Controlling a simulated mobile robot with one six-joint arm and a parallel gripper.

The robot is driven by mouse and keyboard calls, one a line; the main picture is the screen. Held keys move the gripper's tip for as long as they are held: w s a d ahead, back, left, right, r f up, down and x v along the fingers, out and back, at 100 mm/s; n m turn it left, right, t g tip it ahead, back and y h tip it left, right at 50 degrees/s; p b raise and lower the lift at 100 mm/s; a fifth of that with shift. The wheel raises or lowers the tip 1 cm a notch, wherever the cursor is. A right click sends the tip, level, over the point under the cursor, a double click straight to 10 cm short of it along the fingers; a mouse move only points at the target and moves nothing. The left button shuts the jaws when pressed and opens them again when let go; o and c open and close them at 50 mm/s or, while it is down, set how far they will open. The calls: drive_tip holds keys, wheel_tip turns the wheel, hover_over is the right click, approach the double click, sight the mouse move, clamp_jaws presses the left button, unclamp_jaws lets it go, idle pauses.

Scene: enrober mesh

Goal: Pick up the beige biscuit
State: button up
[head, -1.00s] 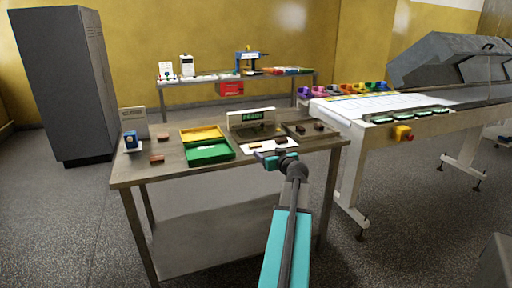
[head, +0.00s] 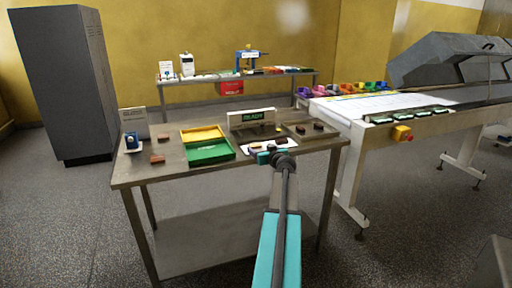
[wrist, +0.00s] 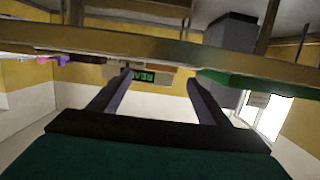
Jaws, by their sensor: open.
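My gripper (head: 263,157) is open at the front edge of the steel table, over or beside a white sheet (head: 290,151). Its two fingers (wrist: 158,78) show apart in the wrist view. A small tan piece, perhaps the beige biscuit (head: 163,136), lies at the left of the table, well away from my gripper. Another tan-brown piece (head: 255,149) shows right by the gripper, partly hidden; I cannot tell which is the beige biscuit. A reddish-brown piece (head: 157,158) lies at the left front.
A yellow tray (head: 203,134) and a green tray (head: 209,153) stand left of the gripper. A sign (head: 251,116) stands behind it. A brown tray (head: 298,133) with dark pieces is at the right. A white conveyor (head: 365,106) stands further right.

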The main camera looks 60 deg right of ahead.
sight(256, 145)
idle(0.3)
drive_tip(key=shift+p+x, duration=0.65)
drive_tip(key=shift+x, duration=2)
drive_tip(key=shift+a, duration=0.1)
drive_tip(key=shift+c, duration=0.4)
drive_tip(key=c, duration=0.8)
